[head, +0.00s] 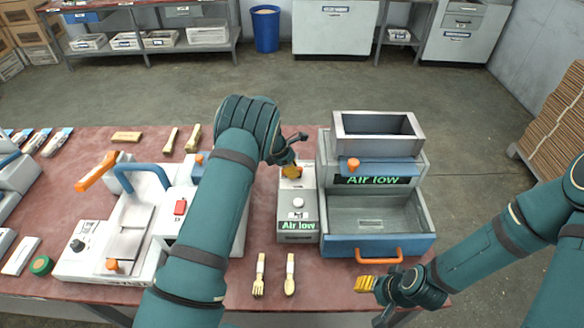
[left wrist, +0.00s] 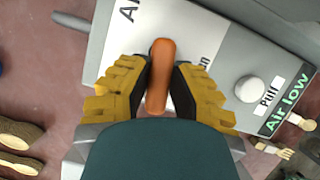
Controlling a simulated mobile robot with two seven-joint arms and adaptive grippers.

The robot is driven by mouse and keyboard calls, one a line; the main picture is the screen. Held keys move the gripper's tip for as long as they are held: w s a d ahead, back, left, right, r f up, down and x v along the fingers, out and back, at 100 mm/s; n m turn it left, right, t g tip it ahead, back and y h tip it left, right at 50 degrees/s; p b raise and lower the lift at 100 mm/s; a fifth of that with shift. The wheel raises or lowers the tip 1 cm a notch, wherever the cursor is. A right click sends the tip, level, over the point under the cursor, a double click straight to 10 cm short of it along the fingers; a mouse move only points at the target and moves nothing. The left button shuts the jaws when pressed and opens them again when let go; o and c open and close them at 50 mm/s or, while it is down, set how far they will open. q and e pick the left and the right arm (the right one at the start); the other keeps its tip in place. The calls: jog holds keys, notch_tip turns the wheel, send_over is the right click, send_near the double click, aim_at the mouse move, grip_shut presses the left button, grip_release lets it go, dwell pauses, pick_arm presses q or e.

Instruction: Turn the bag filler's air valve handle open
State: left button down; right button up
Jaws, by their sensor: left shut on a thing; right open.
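The bag filler (head: 375,168) stands on the table with an open hopper on top, a blue-fronted tray with an orange handle, and a green "Air low" display. The grey-white air valve box (head: 298,217) stands at its left, with a white knob marked "Pull" and its own "Air low" display. My left gripper (head: 292,170) is at the box's top. In the left wrist view its yellow-and-black fingers are shut on the orange valve handle (left wrist: 160,76), which points roughly up and down the picture.
A wooden fork (head: 259,275) and spoon (head: 290,274) lie in front of the valve box. A white press machine (head: 130,225) with orange and blue handles stands to the left, partly behind my left arm. Several wooden utensils lie at the table's back left.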

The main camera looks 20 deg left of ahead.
pick_arm(q)
jog(key=n, duration=0.1)
jog(key=n+p, duration=0.1)
jog(key=n+t+y, duration=0.1)
jog(key=shift+s+d+n, duration=0.3)
jog(key=shift+s, duration=0.1)
pick_arm(e)
jog(key=shift+r, duration=0.75)
pick_arm(q)
jog(key=n, duration=0.1)
jog(key=n+p, duration=0.1)
jog(key=n+y+p, duration=0.1)
jog(key=shift+s+d+n+t, duration=0.15)
jog(key=shift+d+n+t, duration=0.15)
jog(key=shift+t, duration=0.1)
jog(key=shift+s+d+n+y+p, duration=0.1)
jog(key=shift+n+y+p, duration=0.4)
jog(key=shift+n, duration=0.4)
jog(key=n, duration=0.2)
jog(key=shift+d+f+n+y, duration=0.1)
jog(key=shift+d+n+y, duration=0.2)
jog(key=shift+y, duration=0.1)
jog(key=shift+d+n+y, duration=0.15)
jog(key=shift+n+y, duration=0.2)
jog(key=shift+n, duration=0.6)
jog(key=shift+d+n+y, duration=0.1)
jog(key=shift+n+y, duration=0.25)
jog(key=shift+n, duration=0.6)
pick_arm(e)
jog(key=shift+r, duration=1.65)
